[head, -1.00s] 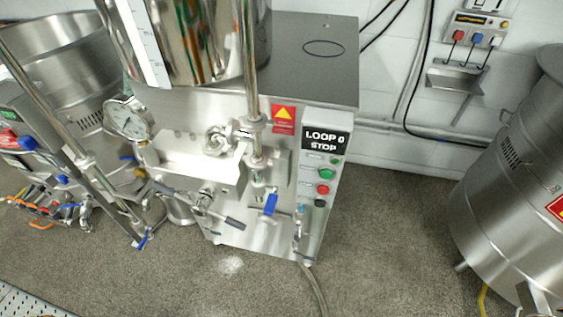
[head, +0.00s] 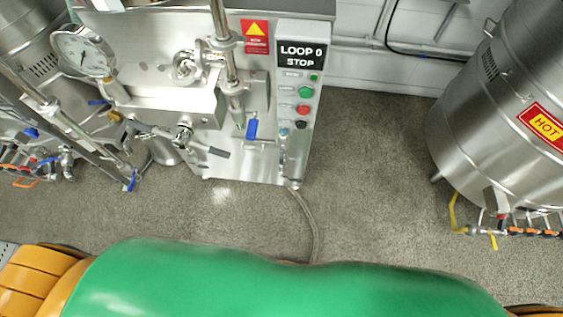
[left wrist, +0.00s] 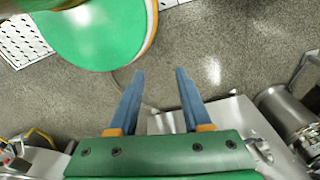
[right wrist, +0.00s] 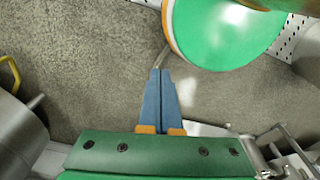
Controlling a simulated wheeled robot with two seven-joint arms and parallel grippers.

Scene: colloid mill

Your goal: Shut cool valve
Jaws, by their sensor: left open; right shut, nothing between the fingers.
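The mill's steel cabinet (head: 215,172) stands ahead in the head view. A blue lever handle (head: 252,129) hangs down on its front, below the vertical pipe. A small valve with a light-blue spot (head: 284,132) sits at the lower right, beside the black button. No readable label shows which is the cool valve. Neither gripper shows in the head view. My left gripper (left wrist: 160,72) is open and empty in the left wrist view, over the floor. My right gripper (right wrist: 160,71) is shut and empty in the right wrist view. Both are apart from the valves.
A dark-grip lever (head: 212,151) sticks out low on the front. A hose (head: 306,222) runs along the floor. A HOT tank (head: 485,105) stands right. Floor between is clear.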

